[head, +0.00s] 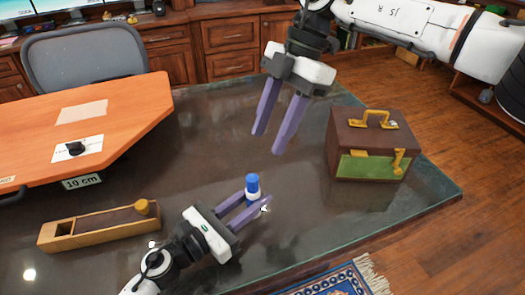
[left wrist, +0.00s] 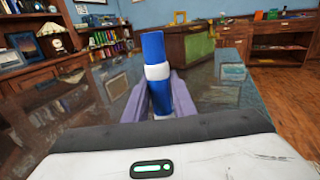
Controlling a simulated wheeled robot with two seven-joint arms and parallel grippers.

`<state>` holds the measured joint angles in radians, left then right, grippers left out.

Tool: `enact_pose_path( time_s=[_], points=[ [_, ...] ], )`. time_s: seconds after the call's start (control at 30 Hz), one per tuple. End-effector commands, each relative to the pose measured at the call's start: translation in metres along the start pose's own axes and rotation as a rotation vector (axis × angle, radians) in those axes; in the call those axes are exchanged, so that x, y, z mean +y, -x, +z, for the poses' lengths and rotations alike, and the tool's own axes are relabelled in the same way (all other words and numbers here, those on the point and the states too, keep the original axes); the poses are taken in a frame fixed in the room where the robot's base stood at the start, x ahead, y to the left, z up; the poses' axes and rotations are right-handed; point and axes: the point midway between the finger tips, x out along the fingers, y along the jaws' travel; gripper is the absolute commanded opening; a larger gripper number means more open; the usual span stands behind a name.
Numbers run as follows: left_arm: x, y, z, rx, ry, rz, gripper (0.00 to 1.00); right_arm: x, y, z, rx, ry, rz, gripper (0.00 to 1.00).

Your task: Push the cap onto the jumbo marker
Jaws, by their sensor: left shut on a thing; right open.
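The jumbo marker (head: 252,184) stands about upright between the fingers of my left gripper (head: 257,196), which is shut on it. In the left wrist view the marker (left wrist: 154,72) shows a blue upper part, a white band and a blue lower part. I cannot tell for certain whether the blue upper part is a separate cap or how far it is seated. The marker's lower end is hidden by the gripper. My right gripper (head: 268,143) is open and empty, pointing down above the dark table, behind and a little right of the marker.
The dark glossy table (head: 215,130) is clear around the marker. A brown and green case (head: 345,145) with gold handles stands at right. A wooden box (head: 85,235) with a yellow knob lies at left. An orange desktop (head: 120,125) and a grey chair (head: 85,55) are beyond.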

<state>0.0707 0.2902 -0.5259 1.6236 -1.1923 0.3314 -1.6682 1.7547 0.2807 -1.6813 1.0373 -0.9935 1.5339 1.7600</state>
Motion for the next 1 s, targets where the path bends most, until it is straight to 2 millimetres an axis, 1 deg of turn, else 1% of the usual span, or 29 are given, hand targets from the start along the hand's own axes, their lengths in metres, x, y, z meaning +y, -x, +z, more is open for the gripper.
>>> enact_pose_path(
  time_s=[0.03, 0.1, 0.2, 0.5, 0.53, 0.63, 0.9, 1.0],
  points=[
    [0.000, 0.000, 0.000, 0.000, 0.000, 0.000, 0.00, 0.001, 0.008, 0.000, 0.000, 0.001, 0.002, 0.42],
    [0.000, 0.000, 0.000, 0.000, 0.000, 0.000, 0.00, 0.001, 0.015, -0.001, 0.000, 0.001, 0.002, 0.42],
    [0.000, 0.000, 0.000, 0.000, 0.000, 0.000, 0.00, 0.000, 0.021, -0.001, 0.000, 0.002, 0.000, 0.42],
    [0.000, 0.000, 0.000, 0.000, 0.000, 0.000, 0.00, 0.000, 0.022, -0.001, 0.000, 0.002, -0.001, 0.42],
    [0.000, 0.000, 0.000, 0.000, 0.000, 0.000, 0.29, 0.000, 0.022, -0.001, 0.000, 0.002, -0.001, 0.42],
    [0.000, 0.000, 0.000, 0.000, 0.000, 0.000, 0.46, 0.000, 0.022, -0.001, 0.000, 0.002, -0.001, 0.42],
    [0.000, 0.000, 0.000, 0.000, 0.000, 0.000, 0.46, 0.000, 0.022, 0.000, 0.000, 0.001, 0.000, 0.42],
    [0.000, 0.006, -0.001, 0.001, 0.001, 0.001, 0.46, 0.000, 0.021, 0.000, 0.000, 0.001, -0.001, 0.42]
  ],
)
